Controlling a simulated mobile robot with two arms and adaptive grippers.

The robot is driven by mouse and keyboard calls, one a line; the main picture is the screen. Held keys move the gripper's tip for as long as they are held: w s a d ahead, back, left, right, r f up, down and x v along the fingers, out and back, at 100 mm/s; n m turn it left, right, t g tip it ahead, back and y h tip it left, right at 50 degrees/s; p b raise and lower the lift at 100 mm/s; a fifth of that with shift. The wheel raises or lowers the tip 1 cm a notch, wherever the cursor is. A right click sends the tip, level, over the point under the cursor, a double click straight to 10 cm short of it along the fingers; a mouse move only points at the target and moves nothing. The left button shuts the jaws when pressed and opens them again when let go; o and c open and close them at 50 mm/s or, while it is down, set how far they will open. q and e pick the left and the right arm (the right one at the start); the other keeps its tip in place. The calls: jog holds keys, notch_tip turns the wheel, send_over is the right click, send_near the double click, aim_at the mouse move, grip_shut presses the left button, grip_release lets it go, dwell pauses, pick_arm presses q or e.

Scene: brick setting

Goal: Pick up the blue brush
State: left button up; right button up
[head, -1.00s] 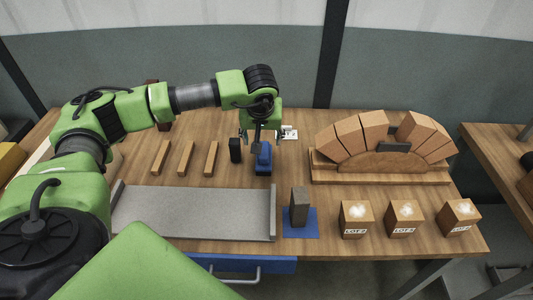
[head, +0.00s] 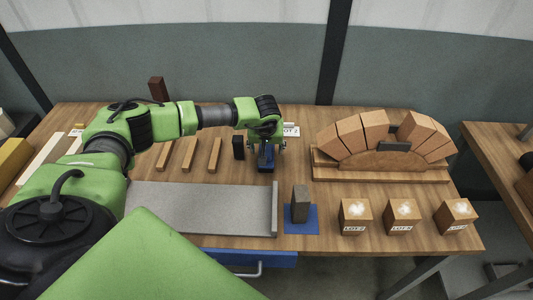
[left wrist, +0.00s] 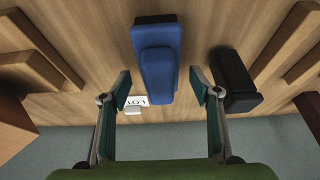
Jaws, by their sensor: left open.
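The blue brush (head: 266,160) lies on the wooden table (head: 240,182), near its middle, partly hidden by my left gripper in the head view. In the left wrist view the blue brush (left wrist: 159,65) lies lengthwise between the two fingers, with a dark end at the top. My left gripper (head: 266,147) is above the brush, pointing down. In the left wrist view the left gripper (left wrist: 160,90) is open, one finger on each side of the brush with gaps, touching neither side. My right gripper is not in view.
A black block (head: 238,147) stands close beside the brush; it also shows in the left wrist view (left wrist: 234,80). Several wooden strips (head: 189,155) lie to the left. A grey tray (head: 200,207) is in front, a brick arch (head: 380,148) to the right.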

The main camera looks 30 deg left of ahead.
pick_arm(q)
jog(key=c, duration=1.3)
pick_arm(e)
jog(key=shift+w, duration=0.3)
pick_arm(q)
jog(key=shift+r, duration=0.1)
jog(key=shift+w+r, duration=0.1)
jog(key=shift+r, duration=0.5)
jog(key=s+d+r+b, duration=0.5)
jog(key=s+d+r, duration=0.2)
jog(key=s+r, duration=0.4)
jog(key=shift+s+r, duration=0.35)
jog(key=shift+s, duration=0.3)
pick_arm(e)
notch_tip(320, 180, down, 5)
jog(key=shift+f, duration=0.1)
pick_arm(q)
jog(key=shift+d, duration=0.1)
